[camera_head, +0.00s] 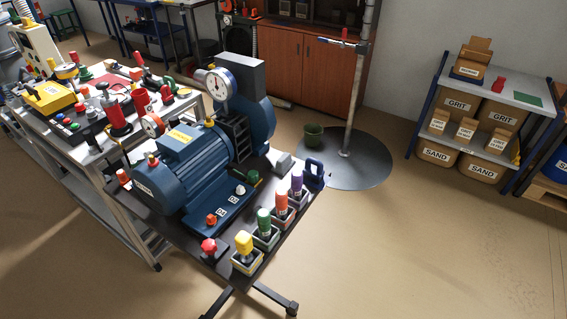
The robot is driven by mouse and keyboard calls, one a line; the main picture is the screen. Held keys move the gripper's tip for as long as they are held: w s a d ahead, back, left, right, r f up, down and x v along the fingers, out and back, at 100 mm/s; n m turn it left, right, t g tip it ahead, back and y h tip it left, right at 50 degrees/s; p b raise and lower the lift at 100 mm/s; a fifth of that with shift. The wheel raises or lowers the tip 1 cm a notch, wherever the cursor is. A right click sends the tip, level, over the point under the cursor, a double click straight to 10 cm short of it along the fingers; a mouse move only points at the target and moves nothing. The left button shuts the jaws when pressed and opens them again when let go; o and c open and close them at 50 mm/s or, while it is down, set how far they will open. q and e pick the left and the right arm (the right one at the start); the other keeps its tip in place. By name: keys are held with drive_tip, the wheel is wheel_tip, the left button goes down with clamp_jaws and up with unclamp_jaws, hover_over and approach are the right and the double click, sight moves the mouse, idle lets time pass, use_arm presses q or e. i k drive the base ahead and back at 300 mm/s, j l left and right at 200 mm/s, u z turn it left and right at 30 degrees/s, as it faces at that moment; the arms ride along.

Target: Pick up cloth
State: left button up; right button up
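No item is clearly recognisable as a cloth. A flat green patch (528,99) lies on the top of the shelf unit at the right; I cannot tell whether it is cloth or a mat. A small grey block-like item (283,162) sits at the far edge of the dark cart top (262,183); I cannot tell what it is made of. Neither of my grippers shows in the head view.
The cart bears a blue motor (183,168) with gauges and a row of coloured-top bottles, including a yellow one (244,243). A cluttered workbench (143,235) adjoins at left. A pole on a round base (358,163) stands behind. Floor at right is clear.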

sight(285, 162)
drive_tip(key=i+l+u, duration=0.45)
drive_tip(key=u, duration=0.15)
drive_tip(key=i+l+u, duration=0.3)
drive_tip(key=l, duration=0.2)
drive_tip(key=l+u, duration=0.25)
drive_tip(key=l, duration=0.1)
